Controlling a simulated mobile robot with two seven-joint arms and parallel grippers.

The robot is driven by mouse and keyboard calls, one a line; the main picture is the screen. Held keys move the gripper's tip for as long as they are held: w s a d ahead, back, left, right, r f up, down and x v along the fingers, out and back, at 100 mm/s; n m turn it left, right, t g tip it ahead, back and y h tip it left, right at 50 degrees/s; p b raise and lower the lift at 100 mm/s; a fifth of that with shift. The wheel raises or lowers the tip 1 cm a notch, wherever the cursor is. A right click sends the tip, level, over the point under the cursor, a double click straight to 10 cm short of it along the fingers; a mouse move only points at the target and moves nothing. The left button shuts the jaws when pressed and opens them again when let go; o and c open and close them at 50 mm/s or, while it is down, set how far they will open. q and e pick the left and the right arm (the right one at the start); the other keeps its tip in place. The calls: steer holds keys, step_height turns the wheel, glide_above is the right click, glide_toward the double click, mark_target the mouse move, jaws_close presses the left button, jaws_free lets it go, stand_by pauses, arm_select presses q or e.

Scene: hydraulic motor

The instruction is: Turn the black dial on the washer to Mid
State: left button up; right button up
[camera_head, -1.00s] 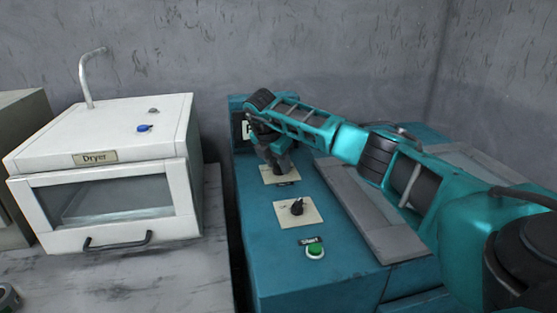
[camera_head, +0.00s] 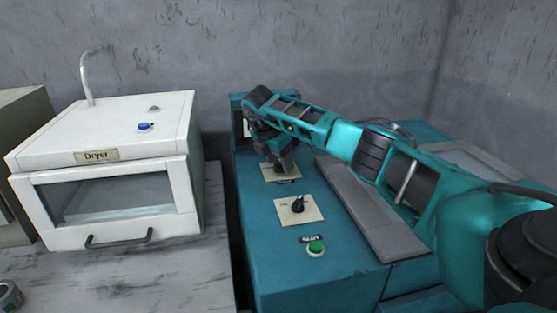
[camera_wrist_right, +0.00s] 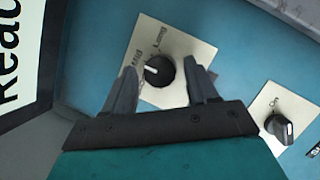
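The black dial (camera_wrist_right: 159,71) sits on a cream plate (camera_wrist_right: 178,46) in the right wrist view, with the words "Mid" and "Long" legible around it. My right gripper (camera_wrist_right: 163,82) is open, with one finger on each side of the dial and gaps visible between. In the head view my right gripper (camera_head: 280,163) is over the far plate (camera_head: 292,174) on the teal washer (camera_head: 262,235) and hides that dial. A second black dial (camera_head: 298,204) stands on a nearer plate; it shows in the right wrist view (camera_wrist_right: 279,128) marked "On". My left gripper is not in view.
A green start button (camera_head: 316,246) is near the washer's front. A grey-framed lid (camera_head: 362,212) lies right of the dials under my right arm. A white dryer (camera_head: 110,165) stands on the left counter. A wall is behind.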

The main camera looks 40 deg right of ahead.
steer(key=shift+o, duration=0.4)
steer(key=shift+r, duration=0.1)
steer(key=v, duration=1.2)
steer(key=shift+a+r, duration=0.2)
steer(key=shift+r, duration=0.1)
steer(key=shift+s, duration=0.1)
